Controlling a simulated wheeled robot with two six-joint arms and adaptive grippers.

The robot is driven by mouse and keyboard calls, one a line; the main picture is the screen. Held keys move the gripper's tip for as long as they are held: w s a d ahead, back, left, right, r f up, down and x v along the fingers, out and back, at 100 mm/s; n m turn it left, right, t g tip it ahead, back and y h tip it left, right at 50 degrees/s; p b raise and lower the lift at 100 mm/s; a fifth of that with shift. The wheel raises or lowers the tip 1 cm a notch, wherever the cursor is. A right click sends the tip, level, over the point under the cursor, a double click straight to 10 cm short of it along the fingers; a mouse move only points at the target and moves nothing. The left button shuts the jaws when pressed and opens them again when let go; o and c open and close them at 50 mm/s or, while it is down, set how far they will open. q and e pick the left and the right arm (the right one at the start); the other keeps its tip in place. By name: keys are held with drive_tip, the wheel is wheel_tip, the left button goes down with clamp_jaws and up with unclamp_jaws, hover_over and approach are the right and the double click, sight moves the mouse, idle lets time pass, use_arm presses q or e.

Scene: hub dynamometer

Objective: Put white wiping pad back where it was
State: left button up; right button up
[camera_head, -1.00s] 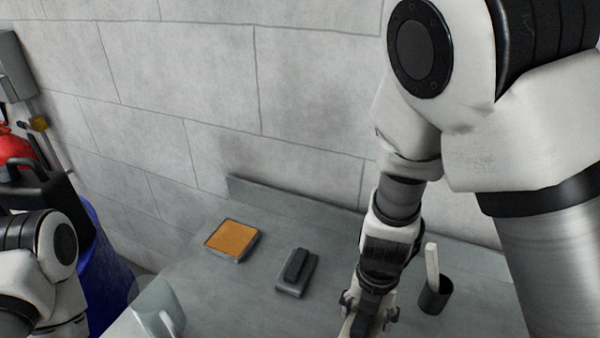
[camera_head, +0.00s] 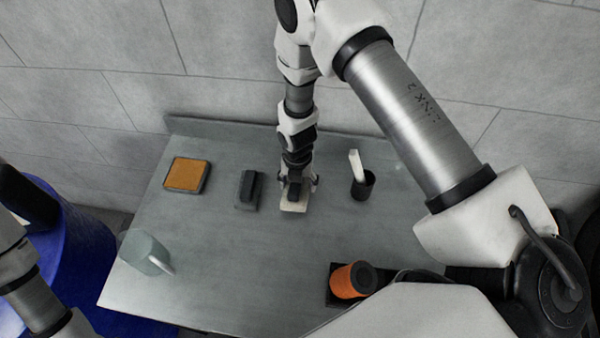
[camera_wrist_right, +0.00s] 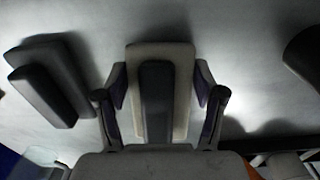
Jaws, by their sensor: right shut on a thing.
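The white wiping pad (camera_head: 294,206), a pale block with a dark handle on top, is at the right gripper (camera_head: 296,186) on the grey table. In the right wrist view the pad (camera_wrist_right: 181,62) lies flat between the two fingers of the right gripper (camera_wrist_right: 162,88), its dark handle running lengthwise along it. The right gripper is shut on the wiping pad from above. Whether the pad touches the tabletop is hard to tell. My left arm shows at the lower left of the head view, its gripper out of view.
On the table (camera_head: 230,260), a dark grey pad (camera_head: 249,190) lies just left of the white one and an orange-topped block (camera_head: 187,175) farther left. A dark cup (camera_head: 362,186) with a white stick stands right. A pale jug (camera_head: 145,253) and an orange cylinder (camera_head: 350,281) stand nearer.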

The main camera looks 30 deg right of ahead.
drive_tip(key=shift+f, duration=0.15)
drive_tip(key=o, duration=1.5)
drive_tip(key=shift+o, duration=0.2)
wheel_tip(320, 180, up, 12)
drive_tip(key=b, duration=0.3)
drive_tip(key=shift+d+b, duration=0.15)
drive_tip(key=shift+b, duration=0.15)
